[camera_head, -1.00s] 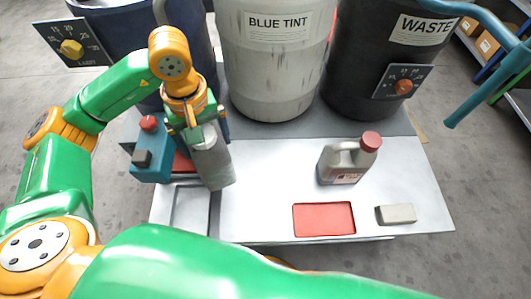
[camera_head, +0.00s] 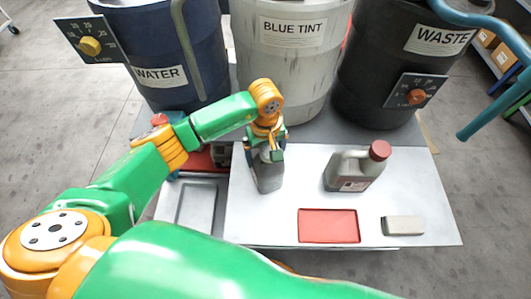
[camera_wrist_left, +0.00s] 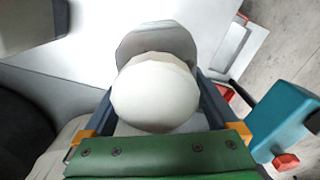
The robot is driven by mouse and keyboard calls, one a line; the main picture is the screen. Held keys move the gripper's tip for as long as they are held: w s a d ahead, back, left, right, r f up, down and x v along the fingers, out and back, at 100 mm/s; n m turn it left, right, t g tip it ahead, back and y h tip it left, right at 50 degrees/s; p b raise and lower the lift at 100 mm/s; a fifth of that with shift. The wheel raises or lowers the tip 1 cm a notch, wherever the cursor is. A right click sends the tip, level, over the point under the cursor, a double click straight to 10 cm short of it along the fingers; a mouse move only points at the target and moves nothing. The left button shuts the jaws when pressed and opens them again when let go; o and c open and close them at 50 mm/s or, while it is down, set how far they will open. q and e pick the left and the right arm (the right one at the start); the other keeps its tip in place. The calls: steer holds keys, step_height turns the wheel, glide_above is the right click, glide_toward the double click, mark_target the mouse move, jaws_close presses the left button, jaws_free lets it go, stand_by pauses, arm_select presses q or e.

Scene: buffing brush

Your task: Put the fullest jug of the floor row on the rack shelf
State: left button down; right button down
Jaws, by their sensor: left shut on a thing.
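My left gripper (camera_head: 268,150) is shut on a grey jug (camera_head: 268,178), held roughly upright at the left part of the white worktop. The wrist view shows the held jug's rounded off-white top (camera_wrist_left: 155,92) between the fingers, with its grey body (camera_wrist_left: 155,40) beyond. I cannot tell whether its base touches the worktop. A second grey jug (camera_head: 352,172) with a red cap stands to the right, apart from the gripper. The fill levels are not readable. No floor row of jugs is clear. My right gripper is not in view.
A red pad (camera_head: 328,226), a grey block (camera_head: 404,225) and a grey tray (camera_head: 200,207) lie along the front. WATER (camera_head: 190,50), BLUE TINT (camera_head: 290,60) and WASTE (camera_head: 385,75) drums stand behind. A shelf with boxes (camera_head: 500,50) is far right. A teal box (camera_wrist_left: 285,120) shows beside the gripper.

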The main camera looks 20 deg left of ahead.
arm_select(q)
steer(key=shift+f, duration=0.1)
jaws_free()
steer(key=shift+r, duration=0.45)
step_height(320, 180, up, 12)
steer(key=shift+s+f, duration=0.1)
steer(key=shift+f, duration=0.15)
